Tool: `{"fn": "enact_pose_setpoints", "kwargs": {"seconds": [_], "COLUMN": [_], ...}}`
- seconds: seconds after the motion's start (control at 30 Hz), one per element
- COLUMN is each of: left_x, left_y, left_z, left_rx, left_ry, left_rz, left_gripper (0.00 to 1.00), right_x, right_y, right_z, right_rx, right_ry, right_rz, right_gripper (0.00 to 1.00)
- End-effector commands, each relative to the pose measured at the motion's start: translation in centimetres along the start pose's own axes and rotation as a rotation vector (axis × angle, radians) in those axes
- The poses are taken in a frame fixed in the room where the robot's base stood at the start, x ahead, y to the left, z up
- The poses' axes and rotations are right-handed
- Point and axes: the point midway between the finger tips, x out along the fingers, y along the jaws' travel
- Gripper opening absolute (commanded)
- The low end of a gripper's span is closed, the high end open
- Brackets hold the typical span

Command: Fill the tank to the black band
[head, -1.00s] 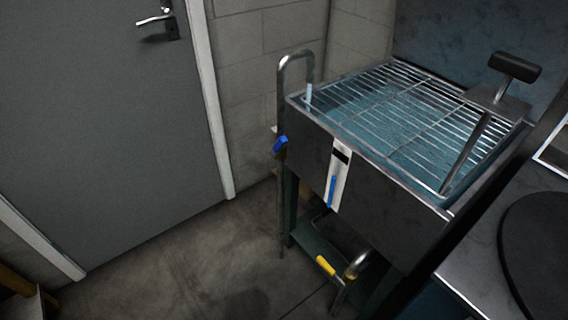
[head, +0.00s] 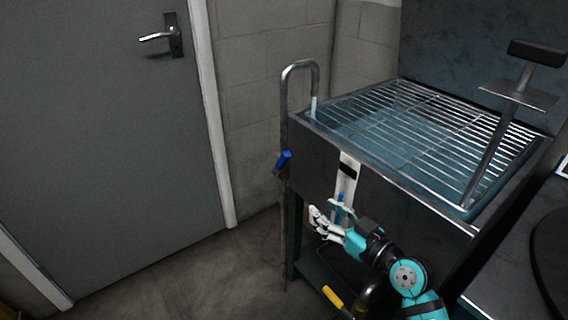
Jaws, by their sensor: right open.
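The tank (head: 318,153) is a dark box with a wire rack over bluish water. On its front is a pale gauge strip (head: 344,186) with a black band (head: 348,171). The top of a blue level mark (head: 340,196) shows below the band, with a gap between; its lower part is hidden by my gripper. A bent metal filler pipe (head: 284,110) ends over the tank, with a pale blue stream (head: 313,107) at its spout. Its blue tap handle (head: 283,160) is tilted. My right gripper (head: 326,211) is open and empty, in front of the gauge, right of and below the tap. My left gripper is out of view.
A yellow-handled valve (head: 332,297) sits low under the tank, below my right gripper. A metal press with a black handle (head: 537,53) stands at the tank's right. A dark worktop (head: 508,262) is at the right. Floor (head: 200,275) before the grey door (head: 110,130) is clear.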

Motion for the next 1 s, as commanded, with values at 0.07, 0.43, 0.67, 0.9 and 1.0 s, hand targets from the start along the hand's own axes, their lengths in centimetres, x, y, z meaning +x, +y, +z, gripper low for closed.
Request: {"fn": "enact_pose_setpoints", "kwargs": {"seconds": [0.07,0.43,0.67,0.9,1.0], "left_x": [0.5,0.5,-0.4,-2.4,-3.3], "left_y": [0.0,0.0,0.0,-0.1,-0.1], "left_z": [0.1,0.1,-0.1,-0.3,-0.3], "left_rx": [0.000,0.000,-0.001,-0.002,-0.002], "left_ry": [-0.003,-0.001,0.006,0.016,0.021], "left_rz": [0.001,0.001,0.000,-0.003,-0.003], "left_gripper": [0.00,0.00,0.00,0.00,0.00], "right_x": [0.8,5.7,10.8,15.5,16.9], "right_y": [1.2,1.7,1.8,1.8,1.9], "right_z": [-1.7,-3.0,-3.3,-3.7,-3.8], "right_rx": [-0.004,0.000,0.000,-0.001,-0.002], "right_ry": [0.062,0.093,0.091,0.090,0.090], "right_rz": [0.014,0.022,0.021,0.020,0.021], "right_gripper": [0.42,0.42,0.42,0.42,0.42]}}
